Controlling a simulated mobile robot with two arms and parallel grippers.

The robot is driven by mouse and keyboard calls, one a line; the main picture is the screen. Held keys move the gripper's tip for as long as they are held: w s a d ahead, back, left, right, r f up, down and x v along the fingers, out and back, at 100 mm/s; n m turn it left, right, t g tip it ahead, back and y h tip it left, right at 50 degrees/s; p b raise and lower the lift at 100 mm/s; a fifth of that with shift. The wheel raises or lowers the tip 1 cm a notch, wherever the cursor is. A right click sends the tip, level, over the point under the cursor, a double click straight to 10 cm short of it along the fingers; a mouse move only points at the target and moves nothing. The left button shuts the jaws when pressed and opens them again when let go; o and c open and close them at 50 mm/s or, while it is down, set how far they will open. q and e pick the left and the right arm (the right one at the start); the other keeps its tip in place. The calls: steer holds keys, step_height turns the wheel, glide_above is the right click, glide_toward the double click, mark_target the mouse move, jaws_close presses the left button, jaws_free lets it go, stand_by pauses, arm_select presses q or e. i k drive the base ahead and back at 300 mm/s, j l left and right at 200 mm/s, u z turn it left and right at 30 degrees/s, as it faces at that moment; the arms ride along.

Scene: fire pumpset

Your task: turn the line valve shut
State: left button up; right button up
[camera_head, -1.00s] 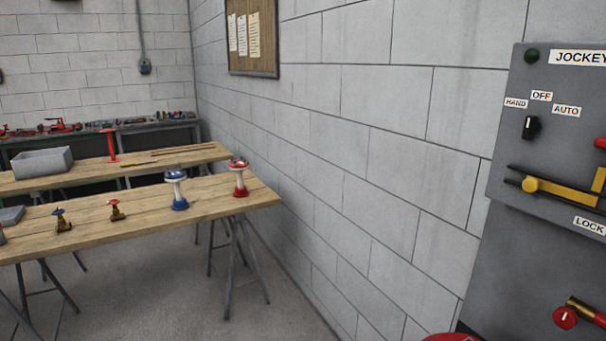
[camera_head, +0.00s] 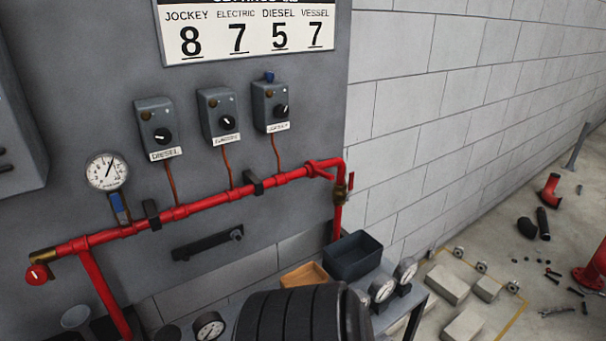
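A red pipe (camera_head: 205,205) runs across the grey panel in the head view, rising to the right. A brass valve (camera_head: 341,196) with a small red handle (camera_head: 351,181) sits on the pipe's downward leg at its right end. A brass fitting with a round red knob (camera_head: 37,274) is at the pipe's left end. I cannot tell for certain which of these is the line valve. A pressure gauge (camera_head: 107,171) with a blue-handled cock (camera_head: 117,201) stands above the pipe.
Three switch boxes (camera_head: 217,117) and a white settings sign (camera_head: 246,32) are on the panel. Blocks (camera_head: 447,284) and scattered parts lie on the right floor.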

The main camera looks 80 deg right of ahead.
mark_target(351, 175)
steer(key=z, duration=3)
steer(key=i+l+u, duration=0.1)
steer(key=l+u, duration=0.25)
steer(key=u, duration=0.15)
steer(key=l+u, duration=0.35)
steer(key=u, duration=0.15)
